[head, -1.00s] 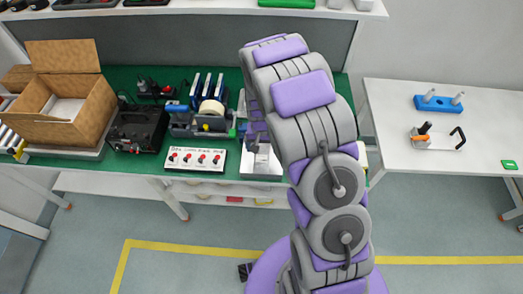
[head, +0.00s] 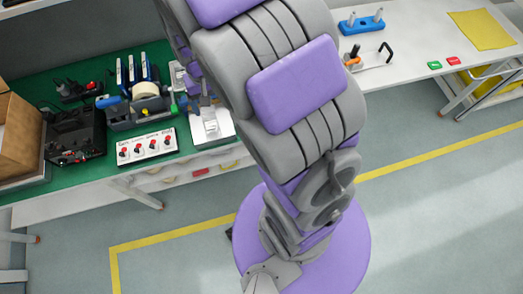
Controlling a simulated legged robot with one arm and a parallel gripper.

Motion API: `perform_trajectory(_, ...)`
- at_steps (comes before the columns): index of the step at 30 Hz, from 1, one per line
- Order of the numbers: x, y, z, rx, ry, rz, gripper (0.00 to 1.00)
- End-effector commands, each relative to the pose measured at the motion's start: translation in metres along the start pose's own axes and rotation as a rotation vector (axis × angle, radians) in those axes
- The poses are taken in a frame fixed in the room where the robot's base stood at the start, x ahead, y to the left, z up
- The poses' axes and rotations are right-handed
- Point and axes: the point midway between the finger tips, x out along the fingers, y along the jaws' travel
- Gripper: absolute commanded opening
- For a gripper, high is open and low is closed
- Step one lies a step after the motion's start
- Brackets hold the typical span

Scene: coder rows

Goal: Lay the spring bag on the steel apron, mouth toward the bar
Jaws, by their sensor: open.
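My gripper (head: 203,88) has purple fingers and shows small, partly hidden behind my own arm. It is over the front edge of the green bench mat, just behind a pale metal plate (head: 213,128) that looks like the steel apron. I cannot tell its height above the plate. I cannot make out a spring bag at the fingers or on the plate. The bar cannot be told apart behind my gripper and arm.
A white panel with red knobs (head: 147,147), a tape dispenser (head: 143,98) and a black device (head: 74,135) stand left of the plate. A cardboard box (head: 18,137) is farther left. The right table holds a blue stand (head: 361,23), a clamp tool (head: 367,58) and a yellow sheet (head: 481,29).

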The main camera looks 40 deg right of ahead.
Motion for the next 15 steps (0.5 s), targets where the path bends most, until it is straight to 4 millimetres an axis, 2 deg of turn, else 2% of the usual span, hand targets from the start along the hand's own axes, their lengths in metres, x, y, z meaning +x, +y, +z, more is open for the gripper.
perform_trajectory(1, -0.013, 0.003, 0.015, -0.011, 0.0, -0.002, 0.88)
perform_trajectory(6, -0.046, 0.014, 0.068, -0.057, -0.024, -0.002, 0.88)
perform_trajectory(15, -0.081, 0.035, 0.168, -0.149, -0.07, 0.003, 0.88)
